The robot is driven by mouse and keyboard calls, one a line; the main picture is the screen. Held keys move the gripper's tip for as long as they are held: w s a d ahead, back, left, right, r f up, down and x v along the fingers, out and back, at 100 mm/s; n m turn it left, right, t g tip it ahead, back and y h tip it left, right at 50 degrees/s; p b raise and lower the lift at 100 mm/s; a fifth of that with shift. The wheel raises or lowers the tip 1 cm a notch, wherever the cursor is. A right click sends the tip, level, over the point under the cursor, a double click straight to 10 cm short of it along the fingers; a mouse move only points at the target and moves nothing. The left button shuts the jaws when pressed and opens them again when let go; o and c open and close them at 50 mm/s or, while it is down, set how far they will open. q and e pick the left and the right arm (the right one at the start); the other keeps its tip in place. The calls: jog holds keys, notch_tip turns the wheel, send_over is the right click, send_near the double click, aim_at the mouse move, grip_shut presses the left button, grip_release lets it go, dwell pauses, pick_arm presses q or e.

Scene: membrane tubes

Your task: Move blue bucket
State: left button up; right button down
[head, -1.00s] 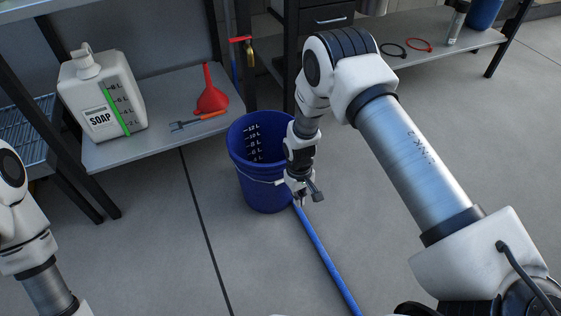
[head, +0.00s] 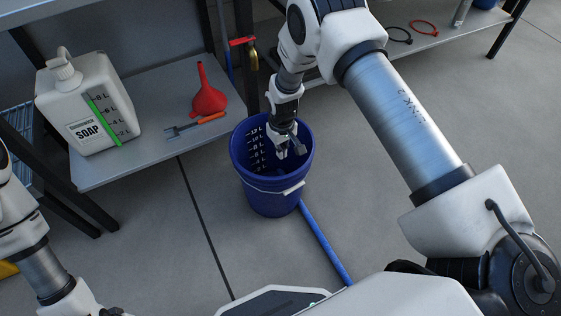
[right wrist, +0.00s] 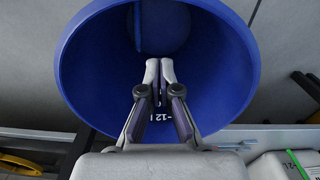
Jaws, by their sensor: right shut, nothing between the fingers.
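The blue bucket (head: 268,203) stands upright on the floor, with litre marks inside and a wire handle with a white grip (head: 293,188) hanging down its front. My right gripper (head: 289,152) is over the bucket's mouth, its fingers pointing down into the opening. In the right wrist view the fingertips (right wrist: 160,68) are together and empty, with the bucket's blue inner wall (right wrist: 85,65) around them. How deep they reach is hard to tell. My left arm shows at the left edge of the head view, but its fingers do not show.
A blue hose (head: 325,246) lies on the floor beside the bucket. A red-handled tap (head: 243,42) is behind. Floor right of the bucket is clear.

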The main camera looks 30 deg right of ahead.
pick_arm(q)
notch_tip(320, 180, down, 4)
jog(key=b, duration=0.4)
jog(key=shift+f, duration=0.2)
pick_arm(e)
jog(key=s+f, duration=0.4)
jog(key=f, duration=0.5)
jog(key=shift+d+f, duration=0.3)
